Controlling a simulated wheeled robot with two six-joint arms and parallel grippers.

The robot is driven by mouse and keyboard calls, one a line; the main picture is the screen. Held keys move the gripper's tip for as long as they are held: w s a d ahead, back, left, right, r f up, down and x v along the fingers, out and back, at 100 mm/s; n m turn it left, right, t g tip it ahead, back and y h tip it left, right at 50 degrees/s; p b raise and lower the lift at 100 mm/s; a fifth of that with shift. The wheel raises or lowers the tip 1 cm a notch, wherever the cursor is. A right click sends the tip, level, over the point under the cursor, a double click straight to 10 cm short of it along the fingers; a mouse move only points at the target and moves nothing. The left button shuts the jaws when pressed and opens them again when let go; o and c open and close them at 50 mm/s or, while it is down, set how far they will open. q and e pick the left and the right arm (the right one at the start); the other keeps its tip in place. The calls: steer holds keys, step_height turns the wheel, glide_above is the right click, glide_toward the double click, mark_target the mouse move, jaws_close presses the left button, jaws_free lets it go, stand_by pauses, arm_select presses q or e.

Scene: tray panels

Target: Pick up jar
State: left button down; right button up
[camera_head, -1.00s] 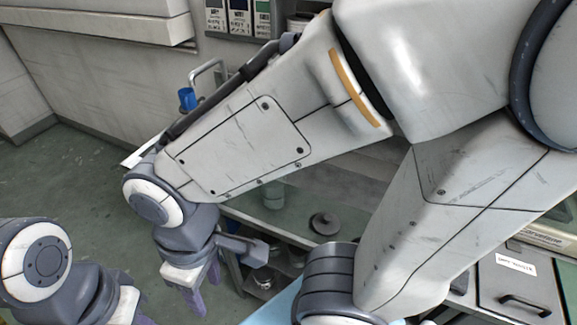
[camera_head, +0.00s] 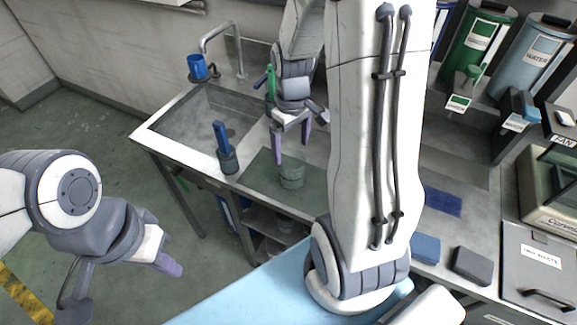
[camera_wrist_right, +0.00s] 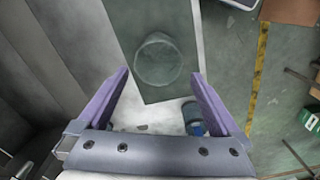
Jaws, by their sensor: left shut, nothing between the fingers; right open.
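A clear glass jar (camera_head: 291,172) stands on a dark green mat (camera_head: 262,180) near the counter's front edge. In the right wrist view the jar (camera_wrist_right: 158,62) shows as a round, see-through outline beyond the fingertips, roughly centred between them. My right gripper (camera_head: 292,150) is open and points down above and just behind the jar, with nothing held. Its two purple fingers (camera_wrist_right: 160,85) are spread wide. My left gripper (camera_head: 168,266) is shut and empty, low at the left over the floor, away from the counter.

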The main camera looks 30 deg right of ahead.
mark_target(294, 158)
steer(key=f, duration=0.5)
steer(key=shift+d+f, duration=0.2)
steer(key=shift+d, duration=0.1)
steer(key=f, duration=0.4)
steer(key=shift+s+a+p, duration=0.15)
steer(key=shift+a+p, duration=0.05)
steer(key=shift+p, duration=0.1)
steer(key=shift+f, duration=0.65)
steer(key=c, duration=1.4)
steer(key=shift+r, duration=0.15)
